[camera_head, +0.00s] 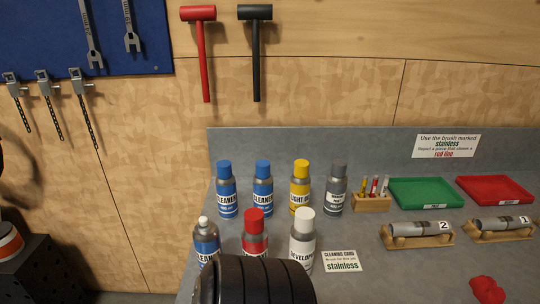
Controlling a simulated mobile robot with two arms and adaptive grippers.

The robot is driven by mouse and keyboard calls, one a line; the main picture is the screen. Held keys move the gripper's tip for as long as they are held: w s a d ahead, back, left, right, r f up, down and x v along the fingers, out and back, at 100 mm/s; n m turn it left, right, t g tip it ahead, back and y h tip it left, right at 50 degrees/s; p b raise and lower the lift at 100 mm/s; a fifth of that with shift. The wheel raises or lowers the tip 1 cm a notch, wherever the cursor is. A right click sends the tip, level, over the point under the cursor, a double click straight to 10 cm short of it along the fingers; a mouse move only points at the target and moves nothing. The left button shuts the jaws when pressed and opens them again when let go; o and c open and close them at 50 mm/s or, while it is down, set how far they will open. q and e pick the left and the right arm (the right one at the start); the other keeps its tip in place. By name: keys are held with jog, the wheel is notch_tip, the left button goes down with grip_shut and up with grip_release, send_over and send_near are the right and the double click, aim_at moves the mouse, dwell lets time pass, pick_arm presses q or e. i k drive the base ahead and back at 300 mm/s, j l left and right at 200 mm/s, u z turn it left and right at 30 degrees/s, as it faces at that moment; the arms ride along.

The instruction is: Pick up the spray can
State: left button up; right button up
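Several spray cans stand upright on a grey bench. In the back row are two blue-capped cleaner cans (227,199) (263,199), a yellow-capped light oil can (299,196) and a grey-capped can (335,197). In front are an uncapped can with a white nozzle and blue label (205,245), a red-capped can (254,235) and a white-capped developer can (302,242). A black ribbed part, seemingly of my own arm, hides the lower front of the red-capped can and edges the cans beside it. Neither gripper shows.
The grey bench (385,270) holds a wooden block with brushes (371,203), a green tray (427,194), a red tray (495,190), two metal cylinders on wooden cradles (416,236) (502,230), a "stainless" card (341,262) and a red cloth (487,290). Tools hang on the wall behind.

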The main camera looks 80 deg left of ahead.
aim_at(207, 241)
jog(key=u, duration=3.05)
